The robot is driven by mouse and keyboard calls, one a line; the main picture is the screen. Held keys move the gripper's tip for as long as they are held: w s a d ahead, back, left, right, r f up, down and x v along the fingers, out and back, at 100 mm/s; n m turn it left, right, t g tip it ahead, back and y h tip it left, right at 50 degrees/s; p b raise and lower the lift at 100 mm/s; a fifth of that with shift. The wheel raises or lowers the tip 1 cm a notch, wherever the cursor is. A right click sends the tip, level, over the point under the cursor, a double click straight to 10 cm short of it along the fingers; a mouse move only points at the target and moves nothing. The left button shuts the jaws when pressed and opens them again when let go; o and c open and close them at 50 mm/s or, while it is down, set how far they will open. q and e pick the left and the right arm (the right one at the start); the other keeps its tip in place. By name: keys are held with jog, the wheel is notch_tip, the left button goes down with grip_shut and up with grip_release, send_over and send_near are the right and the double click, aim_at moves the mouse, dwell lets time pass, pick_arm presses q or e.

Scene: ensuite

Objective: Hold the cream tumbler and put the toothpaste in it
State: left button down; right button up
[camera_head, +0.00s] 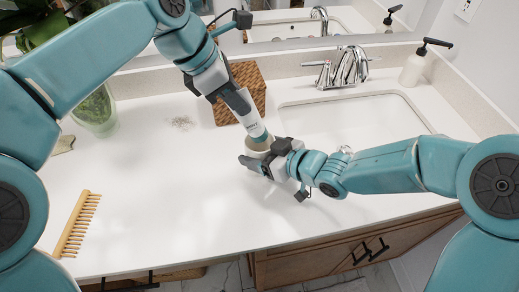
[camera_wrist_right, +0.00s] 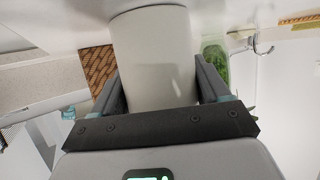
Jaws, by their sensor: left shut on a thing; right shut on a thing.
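The cream tumbler (camera_head: 259,151) is held above the counter in the middle of the head view, mostly hidden by my right gripper (camera_head: 258,164). In the right wrist view the tumbler (camera_wrist_right: 154,58) fills the space between the two fingers of the right gripper (camera_wrist_right: 160,90), which is shut on it. The tube is tilted and points down to the tumbler's mouth. I cannot tell how far its tip is inside the rim.
A woven brown box (camera_head: 252,83) stands behind the left gripper. The sink (camera_head: 350,115) with a chrome faucet (camera_head: 345,68) is at the right, with a soap dispenser (camera_head: 414,66) behind. A wooden comb (camera_head: 77,224) and a green glass vase (camera_head: 97,110) are at the left. The front counter is clear.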

pick_arm(q)
jog(key=shift+f, duration=1.85)
jog(key=c, duration=1)
grip_release()
jog(key=v, duration=1.2)
